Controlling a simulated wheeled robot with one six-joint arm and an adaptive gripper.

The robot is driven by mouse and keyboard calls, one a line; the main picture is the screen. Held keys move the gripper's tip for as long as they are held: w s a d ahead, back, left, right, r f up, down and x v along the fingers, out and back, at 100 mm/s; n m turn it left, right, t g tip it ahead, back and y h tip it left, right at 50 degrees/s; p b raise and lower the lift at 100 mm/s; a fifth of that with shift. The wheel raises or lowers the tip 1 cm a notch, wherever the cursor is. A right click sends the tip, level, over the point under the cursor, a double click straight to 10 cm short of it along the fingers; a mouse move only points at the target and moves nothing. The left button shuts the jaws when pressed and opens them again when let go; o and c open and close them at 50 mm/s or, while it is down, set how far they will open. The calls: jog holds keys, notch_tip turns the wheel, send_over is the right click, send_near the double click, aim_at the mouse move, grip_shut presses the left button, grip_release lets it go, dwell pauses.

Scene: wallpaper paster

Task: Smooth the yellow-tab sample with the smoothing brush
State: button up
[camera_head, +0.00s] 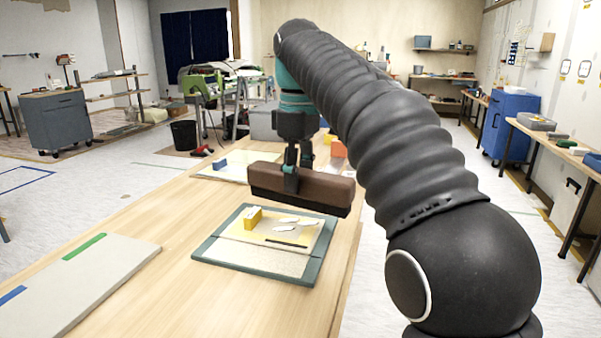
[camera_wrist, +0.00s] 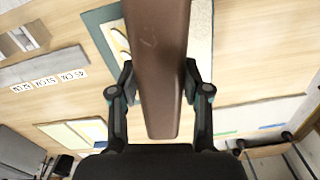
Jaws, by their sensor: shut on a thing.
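My gripper (camera_head: 291,168) is shut on the smoothing brush (camera_head: 318,189), a long brown block with a dark lower edge. The brush is held level above the table, over the far right part of a green-bordered board. In the wrist view the brush (camera_wrist: 158,70) runs between the two fingers of my gripper (camera_wrist: 158,85). The yellow-tab sample (camera_head: 262,230) lies on the green-bordered board (camera_head: 208,250), with a yellow block at its upper left, several pale raised patches and a dark strip. The brush hides part of the board in the wrist view (camera_wrist: 104,38).
A pale panel (camera_head: 85,275) with green and blue tabs lies at the left front of the table. Another board with a blue tab (camera_head: 220,163) lies farther back. Orange items (camera_head: 338,148) stand behind the brush. Bare wood (camera_head: 165,225) lies left of the green-bordered board.

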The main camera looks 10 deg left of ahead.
aim_at(301, 206)
jog(key=shift+d, duration=0.1)
jog(key=shift+f, duration=0.2)
jog(key=shift+f+b, duration=1.9)
jog(key=shift+f, duration=1.1)
jog(key=shift+s+d, duration=0.1)
jog(key=shift+s, duration=0.1)
